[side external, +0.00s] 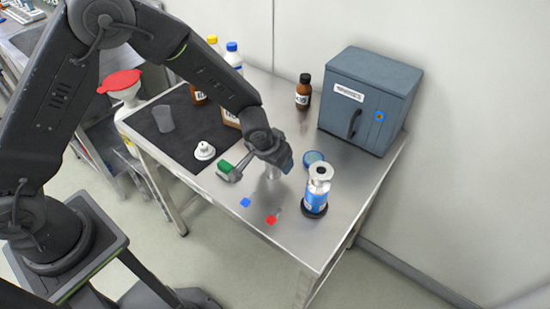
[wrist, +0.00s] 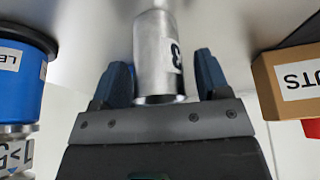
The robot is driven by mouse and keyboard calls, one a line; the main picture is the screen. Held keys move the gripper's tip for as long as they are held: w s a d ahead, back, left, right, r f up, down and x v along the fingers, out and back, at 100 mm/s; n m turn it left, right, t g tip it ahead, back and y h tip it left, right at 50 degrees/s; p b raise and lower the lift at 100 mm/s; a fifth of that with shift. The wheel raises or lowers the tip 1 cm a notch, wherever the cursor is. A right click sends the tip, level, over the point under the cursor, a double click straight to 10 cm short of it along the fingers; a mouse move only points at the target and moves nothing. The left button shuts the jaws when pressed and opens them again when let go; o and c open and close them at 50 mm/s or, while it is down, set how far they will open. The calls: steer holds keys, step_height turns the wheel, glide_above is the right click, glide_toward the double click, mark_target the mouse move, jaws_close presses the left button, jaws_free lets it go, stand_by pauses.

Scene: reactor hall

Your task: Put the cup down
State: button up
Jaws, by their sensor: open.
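The cup is a small metallic cylinder (side external: 272,172) on the steel table, below my gripper and partly hidden by it. In the wrist view, the cup (wrist: 155,50) stands between the two dark blue fingers, with part of a black-on-white mark on its right side. My gripper (wrist: 160,82) is open around it, and a gap shows beside each finger. In the side view, my gripper (side external: 277,163) is low over the table; its fingers are hard to make out there.
A blue-labelled canister (side external: 317,190) stands close on the right; it also shows in the wrist view (wrist: 22,80). A blue-grey cabinet (side external: 365,100) and a brown bottle (side external: 303,92) stand behind. A dark mat (side external: 183,141) is left.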

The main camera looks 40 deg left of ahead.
steer(key=v, duration=1.2)
steer(key=shift+r, duration=0.25)
steer(key=s+a+r, duration=0.5)
steer(key=s+r, duration=0.2)
steer(key=s, duration=0.3)
steer(key=s+a+r+t, duration=0.1)
steer(key=s+a+r, duration=0.5)
steer(key=s, duration=0.5)
step_height(320, 180, up, 2)
steer(key=shift+r, duration=0.1)
